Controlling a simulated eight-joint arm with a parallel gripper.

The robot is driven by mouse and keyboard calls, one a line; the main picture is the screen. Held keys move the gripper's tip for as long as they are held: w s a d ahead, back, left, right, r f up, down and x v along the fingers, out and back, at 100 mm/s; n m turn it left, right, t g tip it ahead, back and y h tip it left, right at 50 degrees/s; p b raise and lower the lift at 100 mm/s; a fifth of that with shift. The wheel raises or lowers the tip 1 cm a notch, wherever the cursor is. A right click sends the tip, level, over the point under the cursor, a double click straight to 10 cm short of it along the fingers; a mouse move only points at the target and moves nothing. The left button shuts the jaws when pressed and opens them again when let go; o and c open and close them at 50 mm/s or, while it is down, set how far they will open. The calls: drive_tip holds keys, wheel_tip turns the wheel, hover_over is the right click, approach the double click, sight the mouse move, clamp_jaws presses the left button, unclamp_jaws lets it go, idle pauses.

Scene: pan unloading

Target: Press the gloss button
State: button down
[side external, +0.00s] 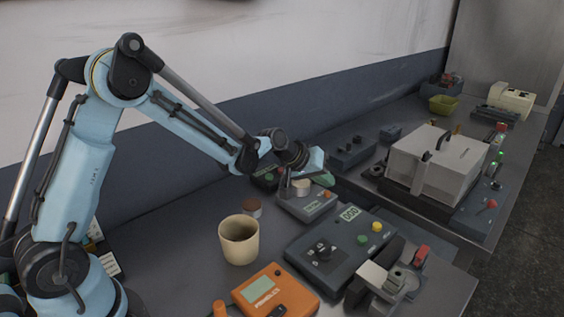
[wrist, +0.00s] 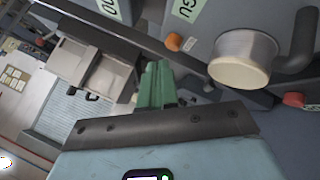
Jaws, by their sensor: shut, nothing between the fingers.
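A small grey meter (side external: 308,207) with a pale green display stands on the bench below my gripper. In the wrist view its display (wrist: 187,9) shows letters like "GU". A small orange button (wrist: 173,42) sits beside that display; it also shows at the meter's right end in the side view (side external: 327,195). A cream cylinder (wrist: 242,58) with a dark curved arm stands on the meter. My gripper (wrist: 156,72) has its green fingers together and empty. In the side view my gripper (side external: 322,178) hangs just above and behind the meter; I cannot tell the exact gap.
A larger dark console (side external: 340,250) with a dial, green and yellow buttons stands in front. A beige cup (side external: 239,240) and an orange meter (side external: 275,292) are nearby left. A grey boxy machine (side external: 437,160) stands to the right. A red-topped thing (wrist: 293,99) is near the cylinder.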

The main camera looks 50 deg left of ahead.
sight(323, 197)
drive_tip(key=shift+r, duration=2.5)
drive_tip(key=s+r+m+g+y, duration=0.1)
drive_tip(key=s+r+m, duration=0.35)
drive_tip(key=s, duration=0.85)
drive_tip(key=s+a+f+y, duration=0.1)
drive_tip(key=s, duration=1.2)
drive_tip(key=shift+f+m+g+y, duration=0.2)
drive_tip(key=shift+m+g+y, duration=0.2)
drive_tip(key=shift+m, duration=0.05)
